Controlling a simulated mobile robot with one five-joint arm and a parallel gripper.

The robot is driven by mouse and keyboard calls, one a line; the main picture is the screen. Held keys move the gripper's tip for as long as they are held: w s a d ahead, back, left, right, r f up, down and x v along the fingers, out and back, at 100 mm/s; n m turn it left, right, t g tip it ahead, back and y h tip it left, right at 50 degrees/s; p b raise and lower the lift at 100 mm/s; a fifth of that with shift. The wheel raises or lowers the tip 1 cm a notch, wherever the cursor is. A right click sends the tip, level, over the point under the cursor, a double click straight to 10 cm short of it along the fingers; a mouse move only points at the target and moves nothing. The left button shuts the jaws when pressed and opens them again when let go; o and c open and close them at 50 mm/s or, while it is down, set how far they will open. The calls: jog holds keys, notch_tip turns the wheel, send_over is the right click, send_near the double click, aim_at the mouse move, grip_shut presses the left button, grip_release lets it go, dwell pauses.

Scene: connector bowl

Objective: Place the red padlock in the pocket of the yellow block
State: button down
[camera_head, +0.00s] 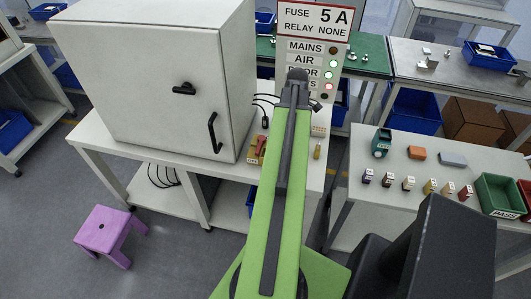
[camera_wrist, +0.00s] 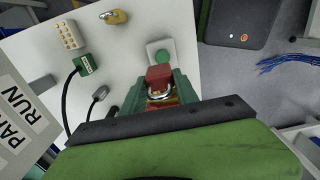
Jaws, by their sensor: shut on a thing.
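The red padlock (camera_wrist: 159,76), with a silver shackle, shows between the green jaws of my gripper (camera_wrist: 160,84) in the wrist view. The gripper is shut on it, with the shackle toward the camera. In the head view my gripper (camera_head: 298,78) is at the far end of the green arm, in front of the sign panel; the padlock cannot be made out there. A small yellow and red thing (camera_head: 258,149) stands on the white table left of my arm; I cannot tell whether it is the yellow block. Its pocket cannot be made out.
A large white cabinet (camera_head: 150,70) stands left of my arm. The sign panel (camera_head: 313,45) rises behind. A brass padlock (camera_wrist: 115,17), a cream connector block (camera_wrist: 68,36), a green plug (camera_wrist: 85,65) and a plate with a green disc (camera_wrist: 160,53) are on the white table.

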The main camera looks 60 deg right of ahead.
jog(key=w+a+f+b, duration=0.1)
jog(key=w+f+b, duration=0.2)
jog(key=w+a+f+b, duration=0.1)
jog(key=w+f+b, duration=0.2)
jog(key=f, duration=0.1)
jog(key=w+a+f+b, duration=0.1)
jog(key=w+f+b, duration=0.2)
jog(key=shift+w+a+f, duration=0.2)
jog(key=shift+a+f, duration=0.05)
jog(key=shift+f, duration=0.05)
jog(key=shift+r, duration=0.2)
jog(key=shift+f, duration=0.2)
jog(key=c, duration=0.9)
grip_release()
jog(key=shift+r, duration=0.1)
